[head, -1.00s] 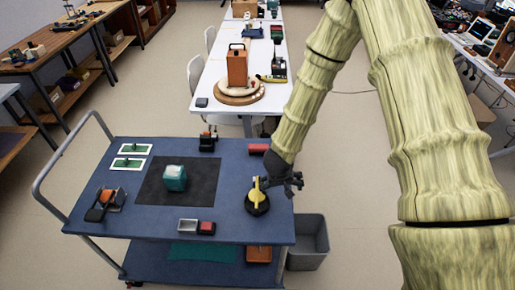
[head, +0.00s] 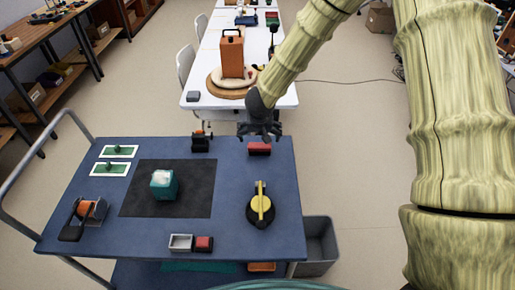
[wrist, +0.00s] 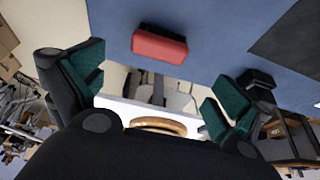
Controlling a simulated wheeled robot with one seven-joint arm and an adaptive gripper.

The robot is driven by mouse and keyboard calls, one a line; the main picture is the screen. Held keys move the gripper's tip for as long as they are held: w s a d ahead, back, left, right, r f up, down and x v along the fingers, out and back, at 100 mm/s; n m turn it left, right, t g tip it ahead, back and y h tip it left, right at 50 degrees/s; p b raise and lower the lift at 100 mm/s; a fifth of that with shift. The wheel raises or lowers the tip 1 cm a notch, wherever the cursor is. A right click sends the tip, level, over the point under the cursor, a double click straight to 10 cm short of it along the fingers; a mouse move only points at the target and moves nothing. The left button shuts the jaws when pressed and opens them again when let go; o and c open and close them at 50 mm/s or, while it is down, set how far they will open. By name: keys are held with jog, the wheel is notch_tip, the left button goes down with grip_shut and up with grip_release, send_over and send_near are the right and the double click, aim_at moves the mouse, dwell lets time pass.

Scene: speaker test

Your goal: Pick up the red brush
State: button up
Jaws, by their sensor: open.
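The red brush (head: 260,148) lies near the far right edge of the blue cart top, its red back up and dark bristles below. It also shows in the wrist view (wrist: 160,44), above the middle of the picture. My gripper (head: 260,132) is just beyond the brush in the head view, over the cart's far edge. In the wrist view its two green-padded fingers (wrist: 160,100) are spread wide with nothing between them. The brush lies ahead of the fingers, apart from them.
On the blue cart (head: 120,235), a yellow-and-black tool (head: 260,208) lies nearer, and a small black-and-red device (head: 200,142) stands left of the brush. A teal block (head: 164,186) sits on a black mat (head: 198,200). A white table (head: 205,95) stands beyond.

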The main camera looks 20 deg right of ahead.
aim_at(260, 145)
jog(key=shift+p+x, duration=0.45)
jog(key=shift+x, duration=4.6)
jog(key=shift+d+r, duration=0.1)
jog(key=shift+d, duration=0.05)
jog(key=shift+c, duration=0.4)
jog(key=c, duration=0.8)
